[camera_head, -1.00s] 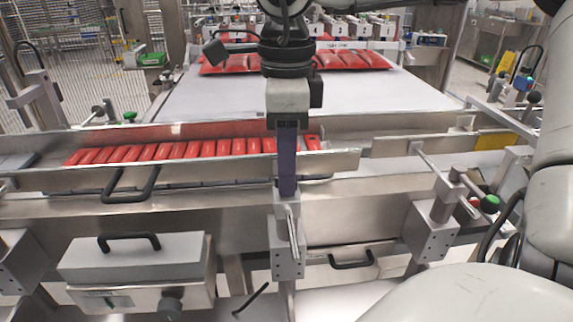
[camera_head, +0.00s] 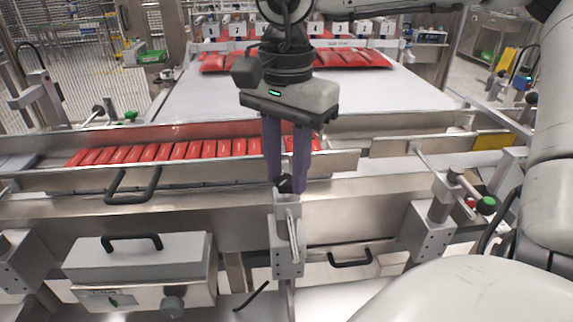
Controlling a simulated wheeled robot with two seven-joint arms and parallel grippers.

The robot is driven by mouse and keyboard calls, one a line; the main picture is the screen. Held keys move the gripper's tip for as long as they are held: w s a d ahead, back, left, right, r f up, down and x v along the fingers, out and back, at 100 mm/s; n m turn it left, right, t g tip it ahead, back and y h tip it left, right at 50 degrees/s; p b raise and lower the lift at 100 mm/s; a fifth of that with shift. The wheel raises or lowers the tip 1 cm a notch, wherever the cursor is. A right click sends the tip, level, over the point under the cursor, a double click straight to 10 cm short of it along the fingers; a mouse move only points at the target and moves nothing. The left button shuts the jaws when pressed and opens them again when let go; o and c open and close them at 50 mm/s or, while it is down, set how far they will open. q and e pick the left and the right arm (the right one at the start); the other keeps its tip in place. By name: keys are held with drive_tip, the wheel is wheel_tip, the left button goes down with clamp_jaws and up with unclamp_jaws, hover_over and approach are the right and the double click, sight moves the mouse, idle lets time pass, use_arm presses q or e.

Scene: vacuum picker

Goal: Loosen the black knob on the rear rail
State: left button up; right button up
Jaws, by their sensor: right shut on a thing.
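My right gripper (camera_head: 287,186) reaches down from the top middle, its two purple fingers pointing at the rail. The fingers are shut on the black knob (camera_head: 287,184), which shows as a small dark shape between the fingertips. The knob sits at the top of a grey clamp block (camera_head: 286,250) on the metal rail (camera_head: 335,187). Most of the knob is hidden by the fingers. My left gripper is not in view.
A row of red packs (camera_head: 160,152) lies in the metal channel behind the rail. A black handle (camera_head: 132,188) stands left of the gripper. A clamp with a green knob (camera_head: 486,205) is at the right. A grey box (camera_head: 135,257) is at the lower left.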

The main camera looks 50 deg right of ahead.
sight(287, 180)
drive_tip(key=shift+r+n, duration=0.1)
drive_tip(key=shift+n, duration=1.1)
drive_tip(key=o, duration=1)
drive_tip(key=shift+o, duration=0.2)
wheel_tip(287, 180, up, 10)
drive_tip(key=p, duration=0.1)
drive_tip(key=shift+r, duration=0.15)
